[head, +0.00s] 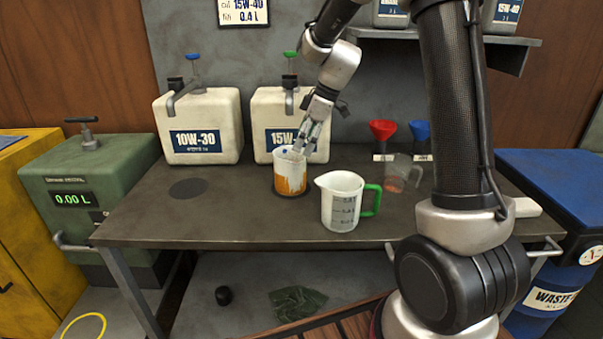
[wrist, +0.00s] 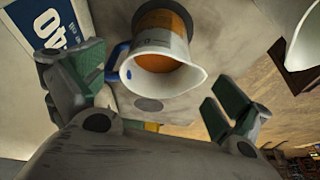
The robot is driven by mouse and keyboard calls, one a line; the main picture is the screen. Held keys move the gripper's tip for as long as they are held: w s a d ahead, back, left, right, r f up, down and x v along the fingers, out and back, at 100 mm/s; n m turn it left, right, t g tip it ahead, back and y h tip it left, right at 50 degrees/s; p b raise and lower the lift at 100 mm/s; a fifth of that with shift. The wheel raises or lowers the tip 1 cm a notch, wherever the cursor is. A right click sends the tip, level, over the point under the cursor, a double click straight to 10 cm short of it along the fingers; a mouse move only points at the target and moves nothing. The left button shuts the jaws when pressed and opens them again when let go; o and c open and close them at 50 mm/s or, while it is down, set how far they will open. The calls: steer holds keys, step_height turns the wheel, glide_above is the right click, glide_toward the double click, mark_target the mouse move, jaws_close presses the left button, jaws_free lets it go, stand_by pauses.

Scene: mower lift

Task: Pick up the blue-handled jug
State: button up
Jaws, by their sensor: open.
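The blue-handled jug (head: 291,178) stands upright on the dark bench, white with an orange lower part. In the wrist view the jug (wrist: 176,72) shows its open mouth and spout, and its blue handle (wrist: 118,62) is on the left side, close to the left finger. My gripper (head: 306,140) is at the jug's rim in the head view, coming from above and behind. In the wrist view my gripper (wrist: 155,88) is open, with the jug seen beyond the gap between the green-padded fingers. I cannot tell whether a finger touches it. The handle is mostly hidden in the head view.
A green-handled white jug (head: 341,208) stands close on the right, with a clear jug (head: 402,172) behind it. White oil cans marked 10W-30 (head: 200,112) and 15W-40 (head: 264,108) stand at the back. Red (head: 382,130) and blue (head: 419,130) funnels are on the right. The bench's left front is clear.

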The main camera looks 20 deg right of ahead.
mark_target(287, 167)
steer(key=shift+w+a+f+n, duration=0.15)
steer(key=shift+w+f, duration=0.05)
steer(key=shift+f, duration=0.25)
steer(key=shift+w+a+f+n, duration=0.1)
steer(key=shift+w+f+n, duration=0.05)
steer(key=shift+f, duration=0.3)
steer(key=x, duration=0.7)
steer(key=shift+s+a, duration=0.1)
steer(key=shift+a, duration=0.1)
steer(key=shift+r, duration=0.1)
steer(key=c, duration=1.4)
steer(key=shift+o, duration=0.2)
steer(key=shift+r, duration=0.2)
